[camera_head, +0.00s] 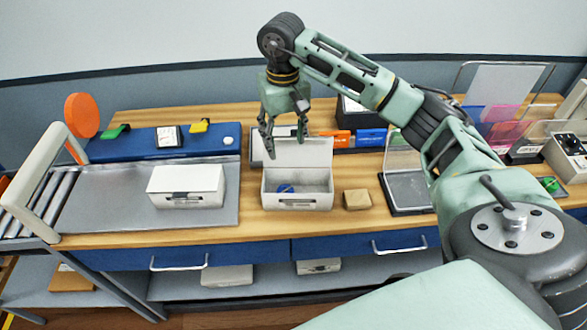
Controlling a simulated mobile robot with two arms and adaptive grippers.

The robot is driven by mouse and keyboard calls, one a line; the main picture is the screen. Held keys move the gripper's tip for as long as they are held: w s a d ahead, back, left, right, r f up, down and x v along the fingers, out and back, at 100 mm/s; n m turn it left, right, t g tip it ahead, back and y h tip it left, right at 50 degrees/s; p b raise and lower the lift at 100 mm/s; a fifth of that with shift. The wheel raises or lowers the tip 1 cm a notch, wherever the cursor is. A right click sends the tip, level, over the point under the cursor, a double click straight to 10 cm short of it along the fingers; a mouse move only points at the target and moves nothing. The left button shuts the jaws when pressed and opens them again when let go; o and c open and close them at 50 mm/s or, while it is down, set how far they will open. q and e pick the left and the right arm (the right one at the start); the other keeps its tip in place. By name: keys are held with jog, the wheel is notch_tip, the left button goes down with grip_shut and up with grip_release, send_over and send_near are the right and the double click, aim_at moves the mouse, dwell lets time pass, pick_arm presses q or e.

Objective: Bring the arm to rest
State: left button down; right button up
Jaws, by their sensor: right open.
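My right arm reaches in from the right over the bench. Its gripper (285,138) hangs pointing down, open and empty, above and behind the open white box (297,201). The fingertips show in front of that box's raised lid (303,154); I cannot tell the exact gap between them. A small blue item (285,188) lies inside the open box. My left gripper is not in view.
A closed white box (186,187) sits on the grey mat at left. A small cardboard box (357,199) stands right of the open box. An open dark case (408,190) lies farther right. The wooden front strip is clear.

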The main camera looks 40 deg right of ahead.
jog(key=shift+r, duration=0.25)
